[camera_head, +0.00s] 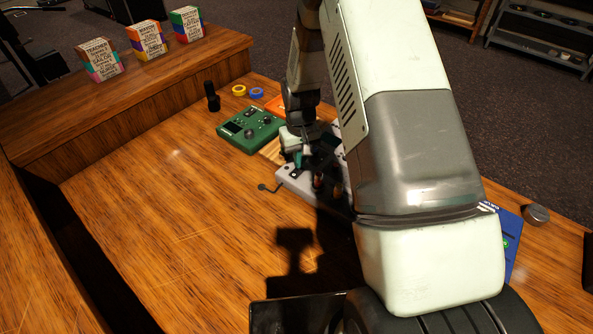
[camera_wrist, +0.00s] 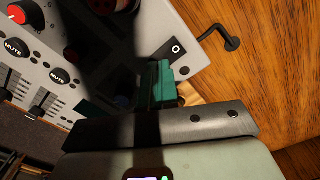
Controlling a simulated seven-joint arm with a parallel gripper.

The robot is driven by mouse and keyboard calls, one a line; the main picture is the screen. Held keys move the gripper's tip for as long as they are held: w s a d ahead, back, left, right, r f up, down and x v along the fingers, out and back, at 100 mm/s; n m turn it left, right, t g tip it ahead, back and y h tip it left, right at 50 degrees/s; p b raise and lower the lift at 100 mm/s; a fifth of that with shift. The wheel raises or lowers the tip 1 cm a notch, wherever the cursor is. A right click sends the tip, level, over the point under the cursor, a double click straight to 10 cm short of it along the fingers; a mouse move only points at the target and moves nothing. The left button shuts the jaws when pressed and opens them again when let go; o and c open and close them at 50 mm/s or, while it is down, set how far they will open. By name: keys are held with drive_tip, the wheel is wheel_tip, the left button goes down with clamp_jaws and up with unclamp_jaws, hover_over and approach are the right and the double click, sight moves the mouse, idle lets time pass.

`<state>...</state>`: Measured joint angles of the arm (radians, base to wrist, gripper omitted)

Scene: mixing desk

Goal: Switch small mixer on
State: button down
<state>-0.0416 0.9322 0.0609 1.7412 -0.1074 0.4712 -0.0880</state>
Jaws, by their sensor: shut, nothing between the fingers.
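The small mixer (camera_head: 291,183) is a light grey panel lying on the wooden desk, partly hidden behind my arm. In the wrist view the mixer (camera_wrist: 207,12) shows round MUTE buttons, faders, a red-topped knob and a small black square with a white ring mark (camera_wrist: 177,48) near its corner. My gripper (camera_head: 299,160) is shut and empty, with teal fingertips over the mixer's corner. In the wrist view the fingertips (camera_wrist: 165,83) are just below the black square; I cannot tell whether they touch the panel. A dark shadow covers part of the panel.
A black bent rod or plug (camera_wrist: 222,38) sticks out beside the mixer's corner. A green device (camera_head: 252,130) stands behind the mixer, with yellow (camera_head: 239,90) and blue (camera_head: 257,93) tape rolls beyond. A blue item (camera_head: 513,235) lies right of my arm. The desk's left part is clear.

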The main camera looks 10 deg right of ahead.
drive_tip(key=shift+f, duration=0.75)
drive_tip(key=shift+r, duration=3.55)
drive_tip(key=s+d+r+m+t, duration=0.1)
drive_tip(key=s+r, duration=0.4)
drive_tip(key=r, duration=0.7)
drive_tip(key=s+d+r+t, duration=0.15)
drive_tip(key=s+r, duration=0.35)
drive_tip(key=r, duration=0.8)
drive_tip(key=s+r+t, duration=0.1)
drive_tip(key=s+r, duration=0.1)
drive_tip(key=s, duration=0.4)
drive_tip(key=s+d+r+m+t, duration=0.1)
drive_tip(key=s+r, duration=0.2)
drive_tip(key=s, duration=0.4)
drive_tip(key=s+r+t, duration=0.1)
drive_tip(key=s+r, duration=0.1)
drive_tip(key=s, duration=0.4)
drive_tip(key=shift+s+d+r+m, duration=0.15)
drive_tip(key=shift+d+r+m, duration=0.05)
drive_tip(key=shift+r+m, duration=0.1)
